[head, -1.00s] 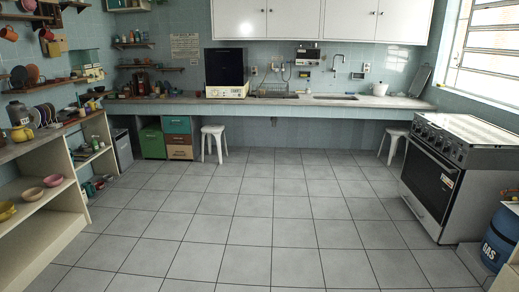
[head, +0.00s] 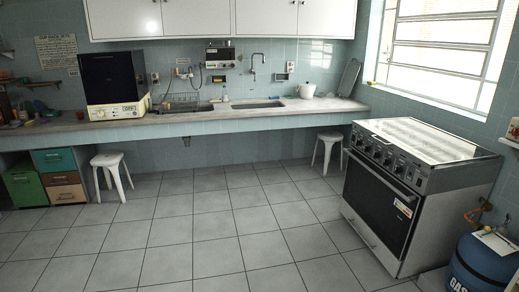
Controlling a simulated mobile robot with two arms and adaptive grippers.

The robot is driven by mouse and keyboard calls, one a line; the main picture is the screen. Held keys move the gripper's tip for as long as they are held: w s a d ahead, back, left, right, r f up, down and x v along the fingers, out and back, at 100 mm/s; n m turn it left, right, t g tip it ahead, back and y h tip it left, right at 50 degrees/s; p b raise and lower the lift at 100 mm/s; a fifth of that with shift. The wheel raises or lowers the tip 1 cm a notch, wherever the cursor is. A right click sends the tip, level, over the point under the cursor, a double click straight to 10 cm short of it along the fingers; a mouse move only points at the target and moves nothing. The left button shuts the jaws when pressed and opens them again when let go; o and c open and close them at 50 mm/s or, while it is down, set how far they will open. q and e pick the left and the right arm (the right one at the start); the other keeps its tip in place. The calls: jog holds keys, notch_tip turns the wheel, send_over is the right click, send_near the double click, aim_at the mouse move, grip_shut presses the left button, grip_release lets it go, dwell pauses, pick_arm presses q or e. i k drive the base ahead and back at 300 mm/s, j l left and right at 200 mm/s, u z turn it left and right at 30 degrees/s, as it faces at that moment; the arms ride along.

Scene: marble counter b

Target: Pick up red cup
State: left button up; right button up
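I cannot make out a clear red cup in the head view. A small reddish item (head: 23,115) stands among other small things at the left end of the marble counter (head: 200,118), but it is too small to tell what it is. Neither of my grippers is in view.
White stools (head: 111,162) and (head: 327,138) stand under the counter. The tiled floor (head: 190,235) is clear.

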aim_at(80, 116)
jog(key=i, duration=2.9)
jog(key=i+j+z, duration=0.1)
jog(key=i, duration=1.35)
jog(key=i+j, duration=0.1)
jog(key=i, duration=1.35)
jog(key=u, duration=0.55)
jog(key=j+u, duration=0.45)
jog(key=i+j+u, duration=0.1)
jog(key=j+u, duration=0.3)
jog(key=i+j+u, duration=0.1)
jog(key=j+u, duration=0.35)
jog(key=i+j, duration=0.2)
jog(key=j, duration=0.2)
jog(key=i+j+u, duration=0.1)
jog(key=j, duration=0.25)
jog(key=i+j, duration=0.25)
jog(key=j, duration=0.15)
jog(key=u, duration=0.05)
